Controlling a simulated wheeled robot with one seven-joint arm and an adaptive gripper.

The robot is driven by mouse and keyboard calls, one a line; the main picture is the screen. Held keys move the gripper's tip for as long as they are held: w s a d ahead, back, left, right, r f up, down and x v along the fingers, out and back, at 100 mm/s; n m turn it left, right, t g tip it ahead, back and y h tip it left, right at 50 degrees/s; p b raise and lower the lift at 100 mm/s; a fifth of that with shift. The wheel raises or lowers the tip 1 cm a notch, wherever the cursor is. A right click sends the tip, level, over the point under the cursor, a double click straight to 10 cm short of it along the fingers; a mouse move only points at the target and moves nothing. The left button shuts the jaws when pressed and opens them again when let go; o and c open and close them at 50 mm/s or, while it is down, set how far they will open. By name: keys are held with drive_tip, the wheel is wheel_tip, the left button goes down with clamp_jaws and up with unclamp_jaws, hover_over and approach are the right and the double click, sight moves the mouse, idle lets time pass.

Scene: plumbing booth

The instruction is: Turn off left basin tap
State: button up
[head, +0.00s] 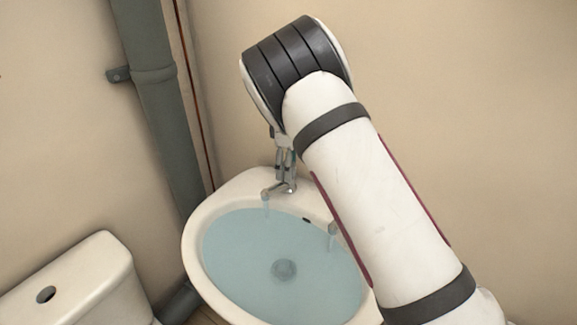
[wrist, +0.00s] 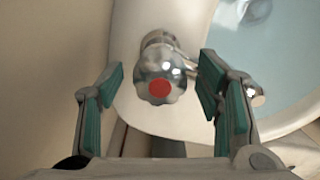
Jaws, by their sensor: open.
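The left basin tap (head: 273,191) is chrome and stands on the basin's back rim, with a thin stream falling from its spout. In the wrist view, its round knob with a red disc (wrist: 159,88) lies between my fingers. My gripper (wrist: 161,72) is open, with green-padded fingers on either side of the knob and no clear contact on either side. In the head view, my gripper (head: 284,158) points down just above this tap. The right tap (head: 333,229) also runs and is mostly hidden behind my arm.
The white basin (head: 195,244) holds bluish water over a round drain (head: 284,269). A grey pipe (head: 165,110) runs down the wall at the left. A white toilet cistern (head: 85,275) stands at the lower left. The wall is close behind the basin.

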drive_tip(key=shift+f, duration=0.25)
drive_tip(key=c, duration=1.2)
drive_tip(key=shift+o, duration=0.2)
